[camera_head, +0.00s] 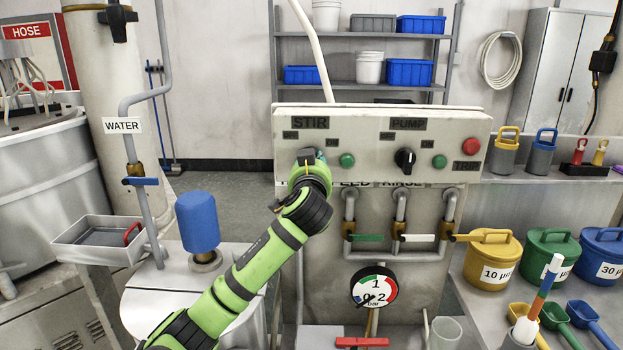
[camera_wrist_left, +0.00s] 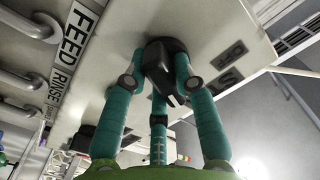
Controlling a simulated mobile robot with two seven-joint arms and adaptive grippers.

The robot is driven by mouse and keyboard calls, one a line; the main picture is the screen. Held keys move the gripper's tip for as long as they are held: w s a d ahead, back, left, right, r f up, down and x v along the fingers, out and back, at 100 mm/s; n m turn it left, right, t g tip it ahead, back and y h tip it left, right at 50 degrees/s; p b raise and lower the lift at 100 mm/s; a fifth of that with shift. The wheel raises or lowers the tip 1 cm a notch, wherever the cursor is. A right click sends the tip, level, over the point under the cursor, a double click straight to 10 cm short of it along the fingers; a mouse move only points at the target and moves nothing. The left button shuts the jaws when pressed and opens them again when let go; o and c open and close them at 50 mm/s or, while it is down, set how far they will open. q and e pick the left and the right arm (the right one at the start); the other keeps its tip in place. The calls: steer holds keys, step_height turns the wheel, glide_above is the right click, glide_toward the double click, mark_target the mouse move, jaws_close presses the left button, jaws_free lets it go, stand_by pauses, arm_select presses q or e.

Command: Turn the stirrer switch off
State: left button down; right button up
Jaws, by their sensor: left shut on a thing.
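The control panel (camera_head: 380,150) carries a STIR label (camera_head: 310,123) at its left. My left gripper (camera_head: 308,160) is at the stirrer switch below that label; my wrist hides most of the switch in the head view. In the left wrist view the stirrer switch (camera_wrist_left: 165,58) is a black knob, and the teal fingers of my left gripper (camera_wrist_left: 160,78) are shut around it. A white mark on the knob faces the lower side of that view, away from the OFF label (camera_wrist_left: 235,53). A green lamp (camera_head: 347,160) sits right of the switch. My right gripper is not in view.
The black PUMP knob (camera_head: 405,160), another green lamp (camera_head: 439,161) and the red TRIP button (camera_head: 471,146) are further right on the panel. Below are FEED and RINSE pipes with valve handles (camera_head: 417,238) and a gauge (camera_head: 375,287). A blue cylinder (camera_head: 198,222) stands left of my arm.

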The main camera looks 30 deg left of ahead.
arm_select(q)
steer(key=n+b, duration=0.1)
steer(key=n, duration=0.1)
steer(key=shift+f+n+b, duration=0.1)
steer(key=shift+n+b, duration=0.2)
steer(key=shift+b, duration=0.05)
steer(key=shift+n+b, duration=0.55)
steer(key=shift+n, duration=0.35)
steer(key=shift+r, duration=0.25)
steer(key=c, duration=1)
jaws_free()
steer(key=v, duration=1.2)
steer(key=shift+f, duration=0.1)
